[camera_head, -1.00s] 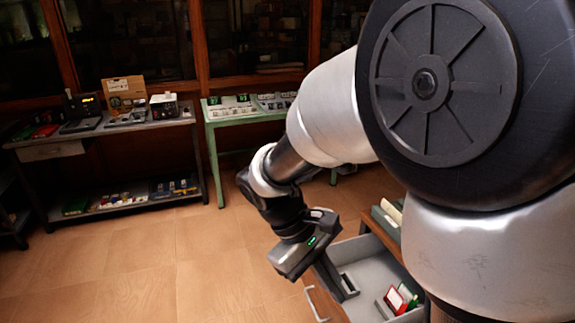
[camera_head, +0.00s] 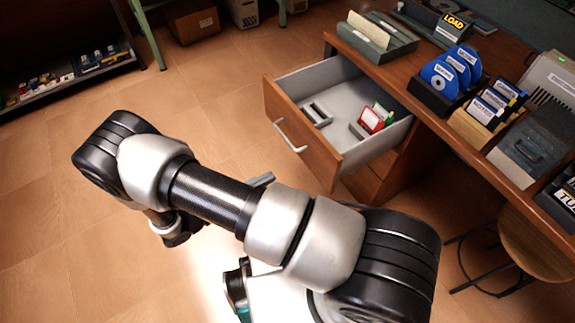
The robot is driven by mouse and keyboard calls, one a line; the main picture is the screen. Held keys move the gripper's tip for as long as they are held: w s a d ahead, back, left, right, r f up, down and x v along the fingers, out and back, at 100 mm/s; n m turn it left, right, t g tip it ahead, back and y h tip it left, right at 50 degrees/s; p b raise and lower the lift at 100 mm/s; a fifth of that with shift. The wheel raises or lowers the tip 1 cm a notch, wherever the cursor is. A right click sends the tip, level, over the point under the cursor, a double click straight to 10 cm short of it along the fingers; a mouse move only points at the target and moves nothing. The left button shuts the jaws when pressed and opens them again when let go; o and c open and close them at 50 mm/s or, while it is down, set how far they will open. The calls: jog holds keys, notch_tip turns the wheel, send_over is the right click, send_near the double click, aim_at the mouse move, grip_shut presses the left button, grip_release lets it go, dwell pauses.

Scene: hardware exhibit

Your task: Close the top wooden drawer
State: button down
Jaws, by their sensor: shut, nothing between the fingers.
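The top wooden drawer (camera_head: 303,137) is pulled well out of the wooden desk, in the upper middle of the head view. It has a brown front, a pale curved handle (camera_head: 290,136) and a grey inside. A grey holder and red and green items lie in it. My gripper (camera_head: 262,180) is mostly hidden behind my arm; only what looks like its grey tip shows, below the drawer front. It is shut and empty, and appears apart from the drawer.
The desk top (camera_head: 405,75) carries a grey tray (camera_head: 377,35), blue discs in a rack (camera_head: 452,72) and several boxes. A lower drawer (camera_head: 368,186) is closed. A round stool (camera_head: 540,245) stands at the right. The floor left of the drawer is clear.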

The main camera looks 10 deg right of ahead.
aim_at(381, 119)
jog(key=x, duration=1.3)
jog(key=shift+d+b, duration=0.3)
jog(key=shift+w, duration=0.1)
jog(key=x, duration=2.9)
jog(key=shift+d+f, duration=0.1)
jog(key=shift+w+d, duration=0.1)
jog(key=shift+d, duration=0.4)
jog(key=shift+w, duration=0.1)
